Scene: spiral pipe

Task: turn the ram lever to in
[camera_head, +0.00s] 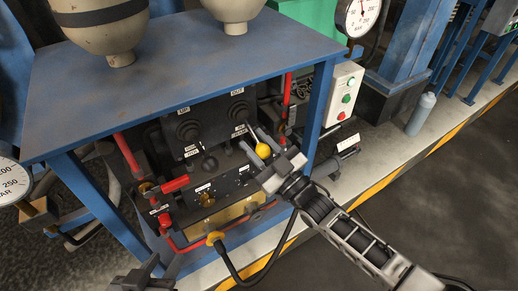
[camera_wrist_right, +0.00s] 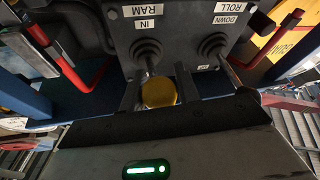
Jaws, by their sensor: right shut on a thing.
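The ram lever has a yellow ball knob (camera_head: 263,150) and rises from a black boot on the dark control box. In the right wrist view its knob (camera_wrist_right: 159,92) lies between the two fingers, under upside-down labels reading RAM and IN. My right gripper (camera_head: 259,142) is shut on the ram lever at the knob; the fingers also show in the right wrist view (camera_wrist_right: 158,82). The IN label (camera_head: 240,130) sits below the boot in the head view, with OUT above it. My left gripper (camera_head: 142,275) is at the bottom edge, low and away from the panel, partly cut off.
The roll lever with a black knob (camera_head: 209,163) stands just left of the ram lever. Red handles (camera_head: 174,185) and pipes flank the panel. A blue tabletop (camera_head: 180,65) overhangs it. A white button box (camera_head: 344,95) is at right. The floor at lower right is clear.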

